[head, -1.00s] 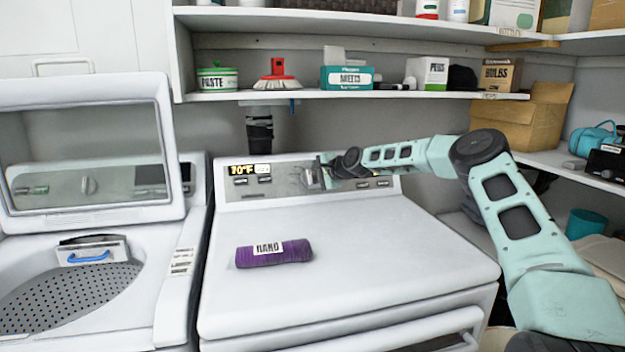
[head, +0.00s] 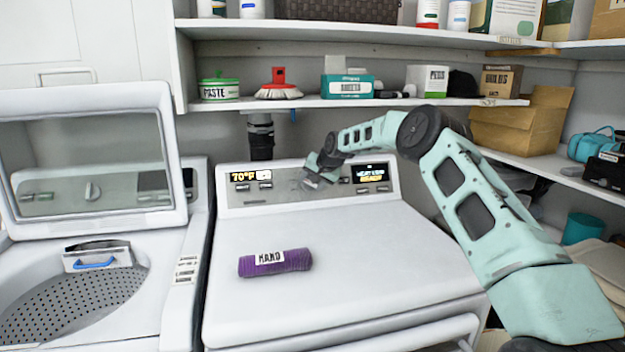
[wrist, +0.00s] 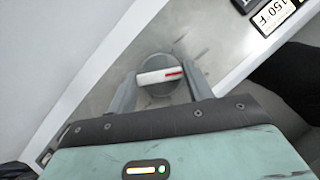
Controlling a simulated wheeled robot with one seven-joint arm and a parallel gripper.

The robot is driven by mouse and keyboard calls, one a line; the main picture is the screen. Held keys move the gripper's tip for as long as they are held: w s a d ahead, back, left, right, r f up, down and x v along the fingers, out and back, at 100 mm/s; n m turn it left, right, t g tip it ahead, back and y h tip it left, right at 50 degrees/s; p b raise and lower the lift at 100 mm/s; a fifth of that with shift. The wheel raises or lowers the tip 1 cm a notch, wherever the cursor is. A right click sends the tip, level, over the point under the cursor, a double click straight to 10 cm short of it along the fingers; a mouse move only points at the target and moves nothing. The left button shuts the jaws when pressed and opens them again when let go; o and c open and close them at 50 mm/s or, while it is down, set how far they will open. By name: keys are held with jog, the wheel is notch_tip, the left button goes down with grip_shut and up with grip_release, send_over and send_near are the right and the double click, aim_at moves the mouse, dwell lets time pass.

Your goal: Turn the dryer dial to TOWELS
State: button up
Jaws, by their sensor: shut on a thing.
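The dryer (head: 330,260) is white, with a grey control panel along its back. In the wrist view the dial (wrist: 158,85) is a round dark knob with a white bar across it and a red mark at the bar's right end. The bar lies almost level in that picture. My gripper (wrist: 160,80) is shut on the dial, with one finger on each side. In the head view my gripper (head: 314,178) is at the middle of the panel and hides the dial. I cannot read any TOWELS label; the marks around the dial are too faint.
A purple roll marked HAND (head: 275,263) lies on the dryer top. The panel has a left display reading 70°F (head: 242,177) and a right display (head: 369,173). A shelf (head: 350,102) with boxes runs above. The open washer (head: 95,250) stands at left.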

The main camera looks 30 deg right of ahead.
jog(key=shift+r+n+g+h, duration=0.1)
jog(key=shift+n+g+h, duration=0.2)
jog(key=shift+n, duration=0.3)
dwell(0.3)
jog(key=o, duration=0.9)
jog(key=shift+o, duration=0.2)
jog(key=b+v, duration=0.3)
jog(key=v, duration=1.4)
jog(key=shift+s+a+r, duration=0.1)
jog(key=shift+a, duration=0.15)
